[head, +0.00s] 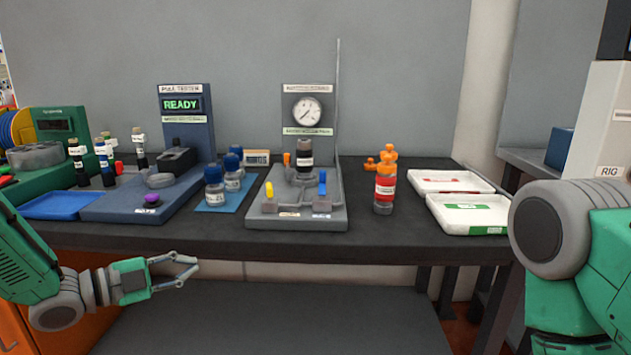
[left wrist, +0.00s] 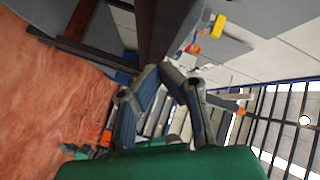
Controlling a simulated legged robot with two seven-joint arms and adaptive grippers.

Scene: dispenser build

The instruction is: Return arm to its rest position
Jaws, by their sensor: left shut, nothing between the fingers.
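My left gripper (head: 192,268) is in front of the workbench, below its top edge, and touches nothing there. In the left wrist view my left gripper (left wrist: 162,72) shows its two fingers closed toward each other with nothing held. My left arm comes in from the left edge in green and grey. At the right edge of the head view a large green and grey link of my right arm (head: 590,250) shows; its gripper is out of view.
The dark workbench (head: 400,243) holds a pull tester (head: 187,110), a gauge stand (head: 307,110), blue-capped bottles (head: 214,190), an orange-topped bottle (head: 385,185) and white trays (head: 468,216). A blue tray (head: 60,206) lies at left. A grey lower shelf (head: 270,320) lies below the gripper.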

